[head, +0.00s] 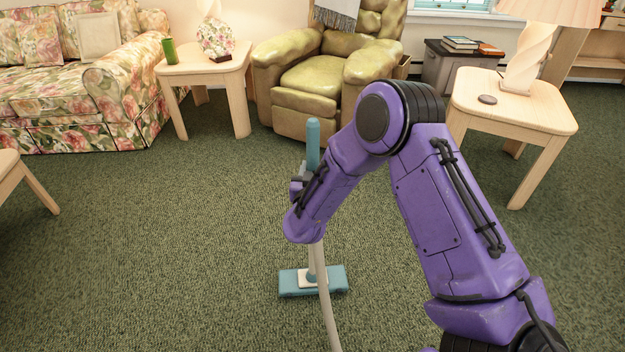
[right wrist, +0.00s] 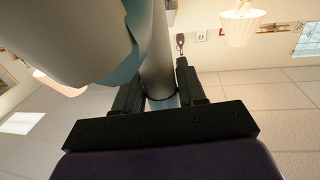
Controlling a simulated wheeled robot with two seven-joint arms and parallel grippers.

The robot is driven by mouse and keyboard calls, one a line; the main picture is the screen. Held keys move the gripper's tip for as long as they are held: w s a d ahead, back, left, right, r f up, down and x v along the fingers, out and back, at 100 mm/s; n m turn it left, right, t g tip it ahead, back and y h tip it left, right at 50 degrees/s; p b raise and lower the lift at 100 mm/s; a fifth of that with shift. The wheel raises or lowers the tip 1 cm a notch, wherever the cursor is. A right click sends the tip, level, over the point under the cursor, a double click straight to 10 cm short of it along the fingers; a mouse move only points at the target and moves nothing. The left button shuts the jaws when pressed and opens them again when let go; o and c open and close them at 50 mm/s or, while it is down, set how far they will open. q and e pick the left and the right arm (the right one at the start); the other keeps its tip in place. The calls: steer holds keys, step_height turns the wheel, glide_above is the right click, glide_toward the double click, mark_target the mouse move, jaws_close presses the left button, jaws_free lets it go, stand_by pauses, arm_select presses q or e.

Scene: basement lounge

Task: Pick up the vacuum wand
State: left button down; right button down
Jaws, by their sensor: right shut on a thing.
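The vacuum wand stands roughly upright on the carpet in the middle of the head view. It has a teal upper grip (head: 313,143), a pale tube and a flat teal floor head (head: 334,281) resting on the carpet. My right gripper (head: 299,180) is shut on the wand just below the grip, partly hidden by my purple wrist. In the right wrist view, the two dark fingers of my right gripper (right wrist: 157,88) stand on either side of the pale tube (right wrist: 157,50). My left gripper is out of view.
A pale hose (head: 327,310) runs to the bottom edge. A green armchair (head: 310,78) stands behind the wand. Wooden side tables stand left (head: 205,68) and right (head: 535,108), the right one holding a lamp. A floral sofa (head: 120,85) is back left. Carpet is clear around the floor head.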

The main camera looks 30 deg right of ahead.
mark_target(318, 157)
steer(key=s+r+p, duration=0.1)
steer(key=r, duration=0.1)
steer(key=s+a+r, duration=0.1)
steer(key=s+r, duration=0.1)
steer(key=r, duration=0.1)
steer(key=s+r+p, duration=0.1)
steer(key=r, duration=0.1)
steer(key=shift+s+a+r+p, duration=0.2)
steer(key=shift+r+p, duration=0.1)
steer(key=s+a+r+p, duration=0.2)
steer(key=s+r, duration=0.2)
steer(key=s, duration=0.5)
steer(key=shift+a, duration=0.3)
